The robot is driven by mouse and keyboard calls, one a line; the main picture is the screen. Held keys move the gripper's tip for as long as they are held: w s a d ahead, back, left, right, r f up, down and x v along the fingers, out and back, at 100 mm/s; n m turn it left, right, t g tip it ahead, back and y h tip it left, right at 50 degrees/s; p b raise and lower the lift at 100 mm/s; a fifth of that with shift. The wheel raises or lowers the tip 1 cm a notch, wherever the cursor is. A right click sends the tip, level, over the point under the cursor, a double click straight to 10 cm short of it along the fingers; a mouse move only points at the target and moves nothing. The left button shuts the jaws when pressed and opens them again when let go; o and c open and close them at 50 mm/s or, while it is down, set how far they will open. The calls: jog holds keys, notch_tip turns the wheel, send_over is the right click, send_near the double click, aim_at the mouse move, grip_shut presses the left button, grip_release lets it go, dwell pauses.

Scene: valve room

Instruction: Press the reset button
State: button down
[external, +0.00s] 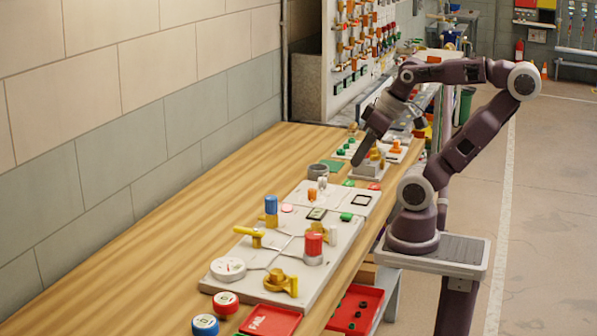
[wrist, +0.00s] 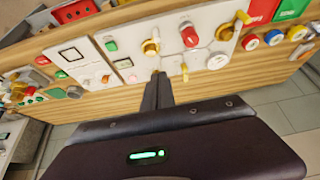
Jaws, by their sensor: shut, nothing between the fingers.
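No label reading reset is legible. A round pink button (external: 287,208) sits on the white panel (external: 340,195), in line with a small display and a green button (external: 347,217). In the wrist view the pink button (wrist: 131,77) shows small, left of my fingers, and the green button (wrist: 111,46) lies farther up and left. My gripper (external: 357,161) is shut and empty, pointing down beyond the panel's far end in the external view. In the wrist view my dark gripper fingers (wrist: 157,76) are together, apart from both buttons.
The wooden bench (external: 160,240) is clear along the wall.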

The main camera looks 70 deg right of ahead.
dwell(0.6)
jog(key=m+g+y, duration=0.7)
jog(key=y, duration=0.2)
send_over(347, 216)
jog(key=d, duration=0.2)
notch_tip(347, 216, down, 10)
jog(key=shift+w+d+r+g, duration=0.1)
jog(key=shift+w+d+g, duration=0.05)
jog(key=shift+w+g, duration=0.15)
jog(key=shift+f, duration=4.4)
jog(key=shift+f, duration=0.1)
jog(key=shift+f, duration=0.3)
